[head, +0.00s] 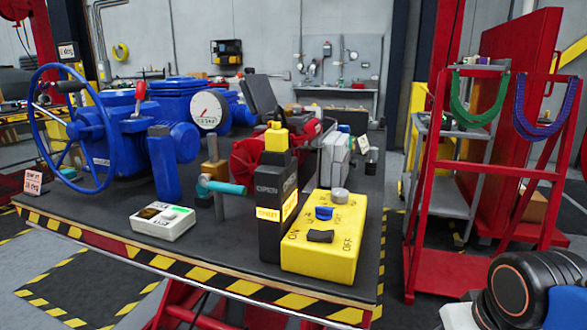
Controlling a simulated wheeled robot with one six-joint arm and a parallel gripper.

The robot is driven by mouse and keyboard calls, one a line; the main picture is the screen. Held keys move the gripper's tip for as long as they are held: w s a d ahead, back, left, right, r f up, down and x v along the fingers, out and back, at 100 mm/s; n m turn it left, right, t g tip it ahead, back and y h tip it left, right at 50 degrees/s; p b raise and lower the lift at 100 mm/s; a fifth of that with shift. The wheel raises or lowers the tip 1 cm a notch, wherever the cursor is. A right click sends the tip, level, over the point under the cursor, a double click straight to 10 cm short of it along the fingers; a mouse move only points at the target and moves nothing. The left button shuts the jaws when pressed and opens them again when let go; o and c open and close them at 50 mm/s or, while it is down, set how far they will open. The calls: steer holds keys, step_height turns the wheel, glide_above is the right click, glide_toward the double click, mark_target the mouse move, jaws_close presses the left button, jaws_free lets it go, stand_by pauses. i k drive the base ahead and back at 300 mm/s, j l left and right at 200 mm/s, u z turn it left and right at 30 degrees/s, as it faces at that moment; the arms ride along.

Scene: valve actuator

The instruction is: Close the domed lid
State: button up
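I cannot pick out a clearly domed lid. A dark, flat-looking panel (261,97) stands raised and tilted above the red actuator body (247,158) at the middle of the table; I cannot tell whether it is the lid. The black position indicator (270,225) with a yellow cap stands in front and hides part of the red body. My gripper is out of view.
The table (215,250) has a yellow-black striped edge. A yellow switch box (322,250), a white box (163,221), a teal-handled valve (221,187) and a blue handwheel actuator (105,140) stand on it. A red rack (478,165) stands right; floor shows between it and the table.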

mark_target(259, 95)
steer(key=j+z, duration=0.2)
steer(key=z, duration=0.2)
steer(key=j+z, duration=0.15)
steer(key=z, duration=0.2)
steer(key=j+z, duration=0.2)
steer(key=z, duration=0.2)
steer(key=j+z, duration=0.2)
steer(key=z, duration=0.15)
steer(key=k+j+z, duration=0.2)
steer(key=j+z, duration=0.25)
steer(key=k+j+z, duration=0.25)
steer(key=j+z, duration=0.15)
steer(key=k+j+z, duration=0.3)
steer(key=z, duration=0.15)
steer(key=k+j+z, duration=0.2)
steer(key=k+z, duration=0.2)
steer(key=k+j+z, duration=0.1)
steer(key=k, duration=0.7)
steer(key=k+j+z, duration=0.15)
steer(key=k, duration=0.6)
steer(key=k+j+u, duration=0.3)
steer(key=k+u, duration=0.15)
steer(key=k, duration=0.15)
steer(key=k+j+u, duration=0.9)
steer(key=j, duration=0.35)
